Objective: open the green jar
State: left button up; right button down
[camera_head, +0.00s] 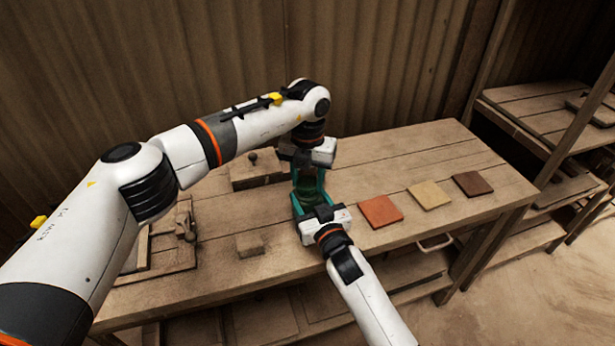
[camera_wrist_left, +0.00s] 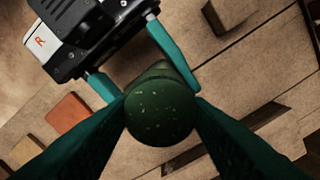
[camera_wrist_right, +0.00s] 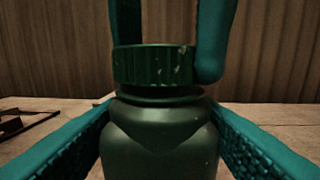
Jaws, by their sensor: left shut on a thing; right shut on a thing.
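The dark green jar (camera_head: 311,192) stands upright on the wooden table (camera_head: 290,272), partly hidden by my grippers in the head view. Its ribbed lid (camera_wrist_right: 153,65) sits above the body (camera_wrist_right: 158,140) in the right wrist view, with a narrow dark neck band between them. My left gripper (camera_head: 309,180) comes down from above and is shut on the lid, whose round top (camera_wrist_left: 160,115) shows in the left wrist view. My right gripper (camera_head: 307,207) reaches in level from the front and is shut around the jar's body.
An orange tile (camera_head: 380,210), a yellow tile (camera_head: 429,194) and a brown tile (camera_head: 472,183) lie right of the jar. A knobbed wooden block (camera_head: 257,172) is behind left, a small block (camera_head: 249,244) nearer. A wooden fixture (camera_head: 166,255) is at left. Shelves (camera_head: 545,125) stand at right.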

pick_arm(q)
jog(key=n, duration=1.5)
jog(key=shift+r+n, duration=0.1)
jog(key=shift+n, duration=0.2)
jog(key=n, duration=0.5)
jog(key=shift+r, duration=0.15)
jog(key=shift+r, duration=0.95)
jog(key=shift+r, duration=0.1)
